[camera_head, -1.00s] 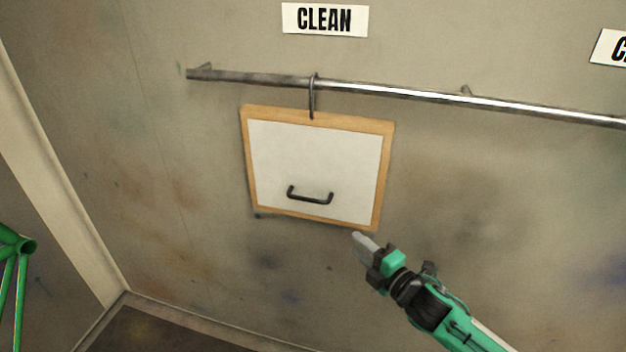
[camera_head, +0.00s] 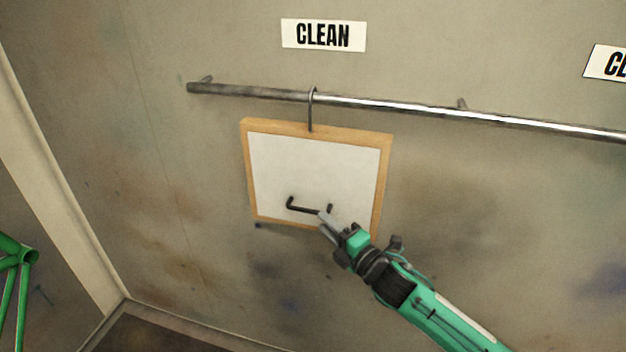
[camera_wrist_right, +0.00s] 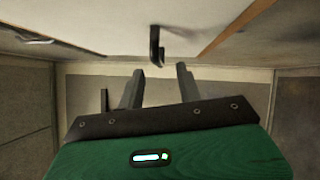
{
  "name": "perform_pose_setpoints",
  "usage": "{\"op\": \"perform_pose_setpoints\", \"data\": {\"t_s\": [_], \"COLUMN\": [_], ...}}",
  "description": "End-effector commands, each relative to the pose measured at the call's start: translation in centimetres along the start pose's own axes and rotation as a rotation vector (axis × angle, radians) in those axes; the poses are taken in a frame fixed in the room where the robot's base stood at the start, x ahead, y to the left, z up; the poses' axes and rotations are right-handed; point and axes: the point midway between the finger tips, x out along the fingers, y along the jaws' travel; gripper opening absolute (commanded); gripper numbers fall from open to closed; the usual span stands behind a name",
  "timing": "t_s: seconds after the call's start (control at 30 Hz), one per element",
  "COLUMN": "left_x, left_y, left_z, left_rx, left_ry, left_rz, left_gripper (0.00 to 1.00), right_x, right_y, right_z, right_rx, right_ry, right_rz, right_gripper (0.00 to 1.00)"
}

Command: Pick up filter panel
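The filter panel (camera_head: 300,170) has a white face in a light wooden frame. It hangs by a dark hook (camera_head: 312,108) from a metal rail in the head view. A black handle (camera_head: 303,208) sits low on its face. My right gripper (camera_head: 324,216) is at the handle's right end and partly covers it. In the right wrist view its two fingers (camera_wrist_right: 158,86) are apart, with the handle (camera_wrist_right: 155,46) ahead of the gap between them. The panel's white face (camera_wrist_right: 85,25) fills the upper left there. My left gripper is not in view.
The metal rail (camera_head: 400,107) runs along the wall under a CLEAN sign (camera_head: 323,35). A second sign (camera_head: 606,63) is at the right edge. A green tubular frame (camera_head: 16,262) stands at the lower left. The wall right of the panel is clear.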

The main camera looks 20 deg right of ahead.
Motion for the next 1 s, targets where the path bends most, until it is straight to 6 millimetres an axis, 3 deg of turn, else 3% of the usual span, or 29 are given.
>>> {"op": "perform_pose_setpoints", "data": {"t_s": [0.4, 0.7, 0.9, 1.0], "left_x": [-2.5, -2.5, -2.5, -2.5], "left_y": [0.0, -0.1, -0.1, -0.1], "left_z": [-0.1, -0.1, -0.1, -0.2], "left_rx": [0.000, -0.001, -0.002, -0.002], "left_ry": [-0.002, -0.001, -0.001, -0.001], "left_rz": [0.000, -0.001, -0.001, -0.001], "left_gripper": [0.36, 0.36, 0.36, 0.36], "right_x": [4.8, 5.2, 5.2, 5.2], "right_y": [0.6, 0.3, 0.3, 0.3], "right_z": [0.6, 0.5, 0.5, 0.5], "right_rx": [0.002, 0.000, 0.001, 0.001], "right_ry": [-0.001, 0.000, 0.000, 0.000], "right_rz": [0.001, 0.000, 0.000, -0.001], "right_gripper": [0.36, 0.36, 0.00, 0.00]}}
